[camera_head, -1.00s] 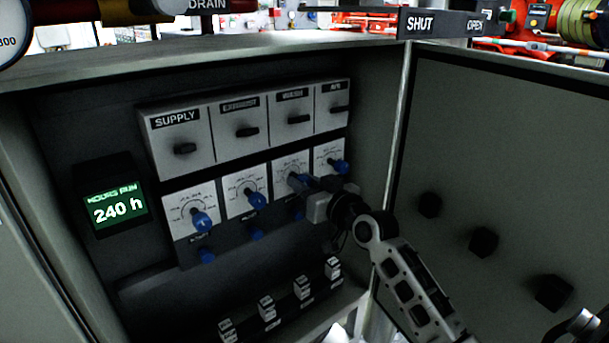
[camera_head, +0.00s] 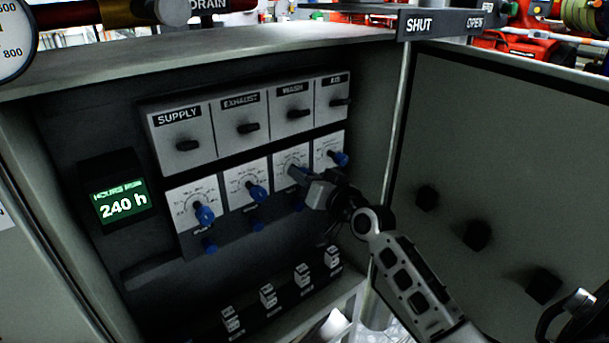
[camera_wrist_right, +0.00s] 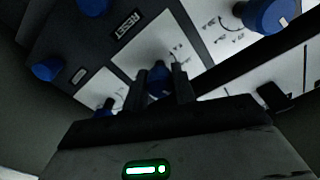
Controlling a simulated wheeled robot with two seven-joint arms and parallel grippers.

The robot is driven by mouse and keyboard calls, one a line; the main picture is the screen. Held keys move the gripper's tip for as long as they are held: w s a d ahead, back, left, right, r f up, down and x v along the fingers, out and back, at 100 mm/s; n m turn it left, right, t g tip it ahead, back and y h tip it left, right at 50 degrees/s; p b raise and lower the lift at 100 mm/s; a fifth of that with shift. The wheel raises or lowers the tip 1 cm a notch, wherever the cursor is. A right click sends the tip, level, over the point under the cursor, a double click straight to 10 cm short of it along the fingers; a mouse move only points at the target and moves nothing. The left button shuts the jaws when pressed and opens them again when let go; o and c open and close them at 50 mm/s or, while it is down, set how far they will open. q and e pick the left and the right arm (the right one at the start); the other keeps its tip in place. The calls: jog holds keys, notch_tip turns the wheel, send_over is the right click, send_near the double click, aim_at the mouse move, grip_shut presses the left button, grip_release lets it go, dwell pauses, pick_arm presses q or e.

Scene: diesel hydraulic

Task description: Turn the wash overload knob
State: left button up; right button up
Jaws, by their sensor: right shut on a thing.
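The wash column is third from the left in the open cabinet, under the WASH label (camera_head: 292,88). Its blue overload knob (camera_wrist_right: 158,80) sits on a white dial plate (camera_head: 290,160). In the head view my right gripper (camera_head: 306,178) covers most of this knob. In the right wrist view my right gripper (camera_wrist_right: 163,88) has its two dark fingers on either side of the blue knob, shut on it. The dial marks beside the knob are too small to read. My left gripper is not in view.
Neighbouring blue knobs sit close by, at the exhaust dial (camera_head: 257,192) and the right-most dial (camera_head: 338,158). Small blue reset buttons (camera_head: 209,245) lie below. The open door (camera_head: 490,160) stands to the right of my arm. An hours display (camera_head: 121,203) is at left.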

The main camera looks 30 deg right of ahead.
jog(key=o, duration=1)
jog(key=shift+s, duration=0.1)
pick_arm(q)
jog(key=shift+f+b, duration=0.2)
jog(key=shift+b, duration=0.45)
pick_arm(e)
jog(key=shift+s+d, duration=0.2)
jog(key=shift+s, duration=2.4)
jog(key=shift+s+d, duration=0.25)
jog(key=shift+s, duration=2.4)
jog(key=shift+s+d, duration=0.2)
jog(key=shift+s, duration=2.4)
pick_arm(q)
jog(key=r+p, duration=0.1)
jog(key=p, duration=0.2)
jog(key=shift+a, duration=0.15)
pick_arm(e)
jog(key=s+a+f+n+g, duration=0.2)
jog(key=s+a+f, duration=0.1)
jog(key=a+f, duration=0.3)
jog(key=s+a+f+n+g+y, duration=0.1)
jog(key=s+a+f+n+g, duration=0.1)
jog(key=a+f, duration=0.4)
jog(key=s+a+f+n+g+y, duration=0.1)
jog(key=s+a+f, duration=0.4)
jog(key=a, duration=0.5)
jog(key=shift+f+n+g, duration=0.7)
jog(key=shift+f+g, duration=0.05)
jog(key=shift+g, duration=0.45)
